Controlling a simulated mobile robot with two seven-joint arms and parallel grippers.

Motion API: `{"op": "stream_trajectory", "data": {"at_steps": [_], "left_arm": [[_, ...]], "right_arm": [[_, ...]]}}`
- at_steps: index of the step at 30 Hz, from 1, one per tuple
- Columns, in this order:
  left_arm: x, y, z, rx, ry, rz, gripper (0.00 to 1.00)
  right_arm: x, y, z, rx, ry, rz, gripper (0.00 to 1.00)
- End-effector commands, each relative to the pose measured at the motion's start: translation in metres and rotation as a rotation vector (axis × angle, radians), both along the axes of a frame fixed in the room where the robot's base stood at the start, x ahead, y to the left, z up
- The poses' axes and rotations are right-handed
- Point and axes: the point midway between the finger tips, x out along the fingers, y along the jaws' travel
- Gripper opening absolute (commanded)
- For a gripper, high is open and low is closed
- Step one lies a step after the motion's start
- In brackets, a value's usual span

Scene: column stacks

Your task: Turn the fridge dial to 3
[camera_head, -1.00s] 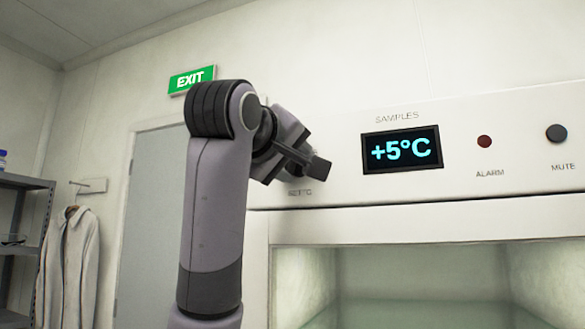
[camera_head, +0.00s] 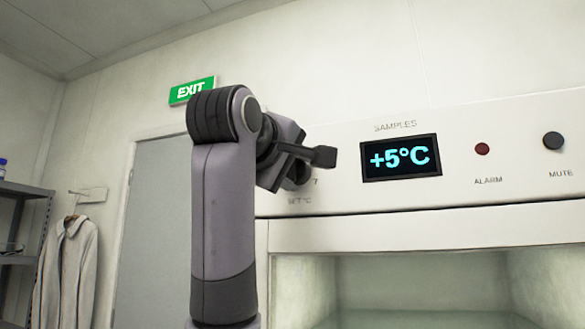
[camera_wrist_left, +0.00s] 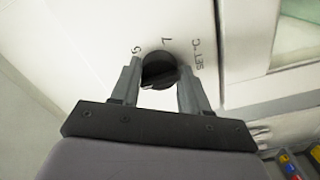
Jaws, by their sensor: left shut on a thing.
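The black fridge dial (camera_wrist_left: 158,68) sits on the white panel, between the two fingers of my left gripper (camera_wrist_left: 161,74), which is shut on it. In the wrist view a 7 and another digit, hard to read, stand around the dial, with a "SET °C" label at its right. In the head view my left gripper (camera_head: 303,165) is at the panel's left end and covers most of the dial. A 7 shows just right of it. The display (camera_head: 400,157) reads +5°C. My right gripper is not in view.
The red alarm light (camera_head: 482,149) and the dark mute knob (camera_head: 553,141) are on the panel right of the display. The fridge window (camera_head: 420,285) is below. A door, a hanging coat (camera_head: 68,270) and a shelf are at the left.

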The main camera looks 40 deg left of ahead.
Motion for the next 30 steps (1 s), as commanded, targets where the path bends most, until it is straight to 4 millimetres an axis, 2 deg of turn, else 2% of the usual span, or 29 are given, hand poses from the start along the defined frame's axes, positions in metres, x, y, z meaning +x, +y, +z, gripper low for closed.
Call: {"op": "stream_trajectory", "data": {"at_steps": [1, 2, 3, 13, 24, 30], "left_arm": [[0.000, 0.000, -0.001, -0.004, 0.002, -0.001, 0.55], [0.000, 0.000, -0.001, -0.004, 0.002, -0.001, 0.65], [0.000, 0.000, -0.001, -0.003, 0.001, 0.000, 0.70], [-0.004, -0.001, -0.001, -0.001, -0.001, 0.000, 0.70], [-0.057, -0.014, -0.001, -0.001, -0.003, -0.001, 0.70], [-0.069, -0.017, -0.001, -0.002, 0.001, 0.000, 0.70]], "right_arm": [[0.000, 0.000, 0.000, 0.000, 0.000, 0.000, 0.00], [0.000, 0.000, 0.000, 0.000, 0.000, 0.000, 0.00], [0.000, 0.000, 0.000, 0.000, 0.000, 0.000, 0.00], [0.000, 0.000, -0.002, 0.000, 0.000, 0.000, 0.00], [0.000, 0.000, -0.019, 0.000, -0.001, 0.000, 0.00], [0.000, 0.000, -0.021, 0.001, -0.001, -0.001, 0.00]]}}
